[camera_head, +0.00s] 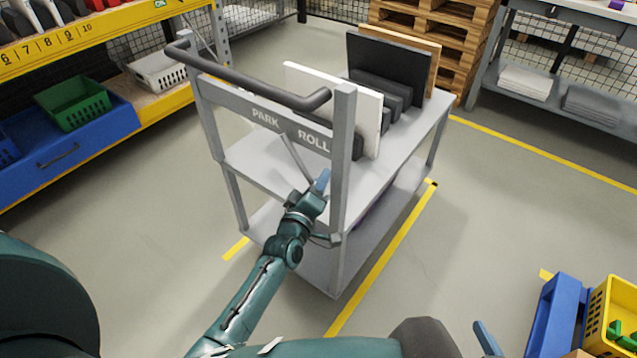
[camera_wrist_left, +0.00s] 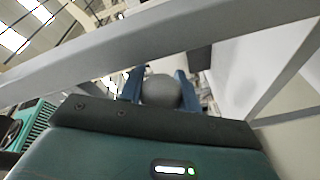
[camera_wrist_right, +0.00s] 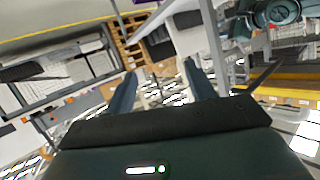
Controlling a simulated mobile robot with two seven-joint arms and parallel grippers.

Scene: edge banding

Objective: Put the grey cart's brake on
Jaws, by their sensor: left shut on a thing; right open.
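The grey cart (camera_head: 262,168) stands in front of me. Its front panel (camera_head: 255,104) reads PARK on the left and ROLL on the right. A thin grey brake lever (camera_head: 294,152) runs from the panel between the words, down and right to below ROLL. My left gripper (camera_head: 320,184) is shut on the lever's round grey knob (camera_wrist_left: 162,90), which sits between its blue fingers in the left wrist view. The knob is mostly hidden in the head view. My right gripper (camera_wrist_right: 158,90) is open and empty, away from the cart; one finger shows at the bottom right of the head view.
The cart carries upright panels, including a white one (camera_head: 335,105) and a black one (camera_head: 390,68). Its grey push handle (camera_head: 250,88) arches above the panel. A yellow-edged shelf stands left; a blue crate (camera_head: 556,318) and yellow crate (camera_head: 612,318) are lower right. The floor between is clear.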

